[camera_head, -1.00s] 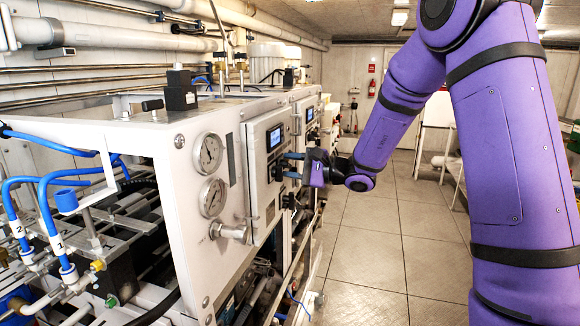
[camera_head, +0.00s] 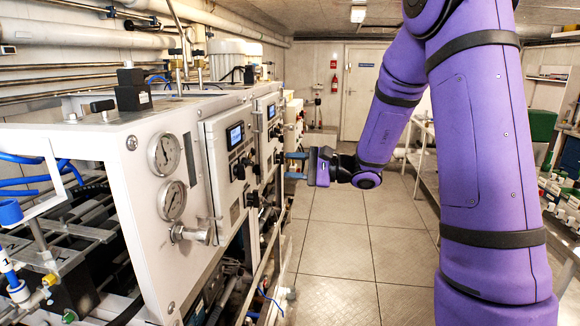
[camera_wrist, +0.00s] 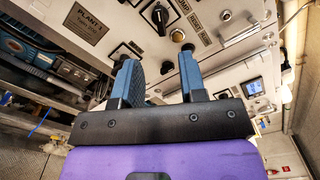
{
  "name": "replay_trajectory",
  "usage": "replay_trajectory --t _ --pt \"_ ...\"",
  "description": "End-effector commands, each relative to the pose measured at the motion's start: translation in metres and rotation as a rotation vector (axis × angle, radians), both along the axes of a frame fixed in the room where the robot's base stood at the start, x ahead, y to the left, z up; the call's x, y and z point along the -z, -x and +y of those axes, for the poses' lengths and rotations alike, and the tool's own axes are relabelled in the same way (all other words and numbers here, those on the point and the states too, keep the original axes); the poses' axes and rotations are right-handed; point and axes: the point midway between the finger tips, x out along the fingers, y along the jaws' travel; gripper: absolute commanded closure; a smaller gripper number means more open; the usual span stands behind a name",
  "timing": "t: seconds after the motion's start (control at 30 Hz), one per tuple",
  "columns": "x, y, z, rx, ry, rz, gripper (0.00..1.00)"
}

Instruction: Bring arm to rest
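My gripper (camera_head: 297,165) is at the end of my purple arm, in front of the white watermaker cabinet's panel side and to the right of it in the head view. In the wrist view, the two blue fingers of my gripper (camera_wrist: 158,82) stand apart with nothing between them. The watermaker panel (camera_wrist: 215,35) lies beyond the fingertips, with a black rotary knob (camera_wrist: 160,17) and a "PLANT 1" label (camera_wrist: 86,20). A clear gap between fingers and panel is hard to judge in the wrist view.
The cabinet (camera_head: 100,150) with gauges (camera_head: 165,155) fills the left side. A tiled floor aisle (camera_head: 335,250) is free in the middle, leading to a door (camera_head: 361,90) at the back. A shelf bench (camera_head: 425,165) with goods stands at the right, partly behind my arm.

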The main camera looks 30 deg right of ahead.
Motion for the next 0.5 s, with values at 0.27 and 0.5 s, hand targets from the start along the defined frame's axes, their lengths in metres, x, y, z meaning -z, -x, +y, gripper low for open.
replay_trajectory --t 0.27,0.5 --pt "0.0 0.0 0.0 0.0 0.001 0.001 0.62" --pt "-0.017 0.028 0.028 -0.116 0.093 0.012 0.62"
